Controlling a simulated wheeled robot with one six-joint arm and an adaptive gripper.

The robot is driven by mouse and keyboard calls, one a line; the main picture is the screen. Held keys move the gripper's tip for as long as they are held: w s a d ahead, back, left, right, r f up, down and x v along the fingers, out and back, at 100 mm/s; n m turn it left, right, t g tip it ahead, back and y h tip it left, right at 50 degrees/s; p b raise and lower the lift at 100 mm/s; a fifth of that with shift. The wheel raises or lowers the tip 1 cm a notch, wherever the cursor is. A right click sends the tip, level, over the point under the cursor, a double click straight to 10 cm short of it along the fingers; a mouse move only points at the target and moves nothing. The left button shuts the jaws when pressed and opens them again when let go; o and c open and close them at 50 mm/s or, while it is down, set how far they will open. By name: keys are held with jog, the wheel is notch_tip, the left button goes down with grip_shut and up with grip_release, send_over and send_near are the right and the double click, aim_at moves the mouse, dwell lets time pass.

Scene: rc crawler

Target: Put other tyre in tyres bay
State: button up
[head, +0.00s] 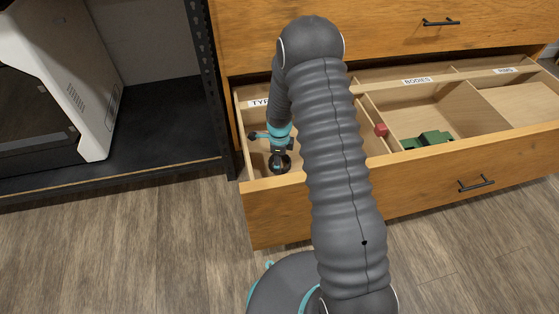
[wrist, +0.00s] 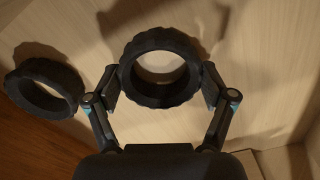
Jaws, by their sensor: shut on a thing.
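My gripper (wrist: 160,88) is shut on a black treaded tyre (wrist: 160,40), with one finger against each side of it. The gripper (head: 281,146) reaches down into the tyres bay (head: 252,130) at the left end of the open drawer. A second black tyre (wrist: 38,88) is at the left in the wrist view, apart from the held one. In the head view one black tyre (head: 280,163) shows below the gripper; I cannot tell which of the two it is. My arm hides part of the bay.
The bodies bay (head: 455,103) holds a green body (head: 428,140). A red part (head: 381,130) is in a narrow bay beside it. The rims bay (head: 520,100) at right looks empty where visible. A dark shelf (head: 150,120) stands left of the drawer.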

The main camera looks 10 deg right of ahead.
jog(key=shift+f, duration=0.2)
jog(key=o, duration=0.9)
jog(key=shift+r, duration=0.1)
jog(key=s+r+n+t+p, duration=0.1)
jog(key=s+r+n, duration=0.2)
jog(key=r, duration=1)
jog(key=s+r+n+t, duration=0.1)
jog(key=s+r+n, duration=0.1)
jog(key=r, duration=1.1)
jog(key=s+r+n+t, duration=0.2)
jog(key=s+r+n, duration=0.8)
jog(key=s+r, duration=0.45)
jog(key=s+r+n+t, duration=0.1)
jog(key=s+n, duration=0.6)
jog(key=s, duration=0.4)
jog(key=shift+s+d+t, duration=0.15)
jog(key=shift+s+t, duration=0.05)
jog(key=shift+t, duration=0.1)
